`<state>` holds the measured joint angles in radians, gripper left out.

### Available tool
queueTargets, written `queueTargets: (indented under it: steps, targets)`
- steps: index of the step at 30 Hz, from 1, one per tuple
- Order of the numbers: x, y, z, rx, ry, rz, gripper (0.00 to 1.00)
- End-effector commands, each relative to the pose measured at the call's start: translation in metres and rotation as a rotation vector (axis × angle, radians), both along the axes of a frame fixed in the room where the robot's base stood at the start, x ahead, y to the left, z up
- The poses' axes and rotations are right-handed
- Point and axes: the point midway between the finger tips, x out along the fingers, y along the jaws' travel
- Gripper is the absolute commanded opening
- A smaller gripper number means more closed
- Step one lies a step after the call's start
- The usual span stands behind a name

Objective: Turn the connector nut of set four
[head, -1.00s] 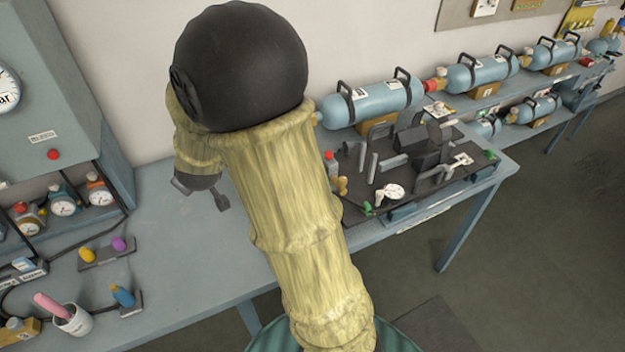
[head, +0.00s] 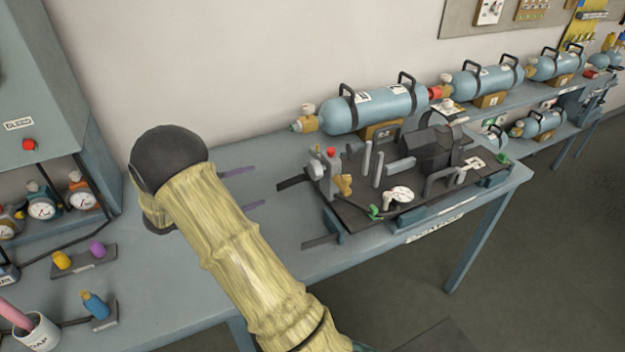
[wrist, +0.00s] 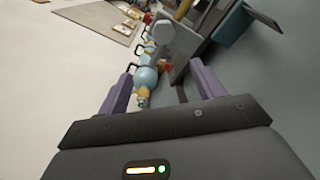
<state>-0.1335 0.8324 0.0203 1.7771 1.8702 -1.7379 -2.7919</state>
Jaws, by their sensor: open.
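My gripper (head: 260,186) is open and empty over the bench. Its two purple fingers point right, and my arm hides the hand; the fingers also show apart in the wrist view (wrist: 160,70). The dark backplate set (head: 385,205) lies right of the fingertips, with a red-topped valve (head: 332,165), brass fittings (head: 345,184) and a white gauge (head: 398,195). Behind it, a blue cylinder (head: 372,106) has a tan end fitting (head: 305,124) at its left. I cannot read the numbers, so I cannot tell which set is four or which part is its connector nut.
More blue cylinders (head: 487,80) stand in a row at the back right. A cabinet with gauges (head: 42,208) is at the left. Yellow and purple caps (head: 78,256) and a cup (head: 36,335) stand at the front left.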

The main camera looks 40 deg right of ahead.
Motion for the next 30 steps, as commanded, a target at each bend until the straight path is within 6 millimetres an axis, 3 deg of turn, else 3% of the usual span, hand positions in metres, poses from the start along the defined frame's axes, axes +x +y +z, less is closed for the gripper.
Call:
queueTargets:
  steps: [9,16,30]
  targets:
    - [-0.006,0.007,-0.003,-0.003,0.071,-0.045,0.67]
    - [-0.008,0.001,-0.003,-0.004,0.069,-0.045,0.67]
    - [-0.025,-0.07,-0.003,-0.004,0.069,-0.047,0.67]
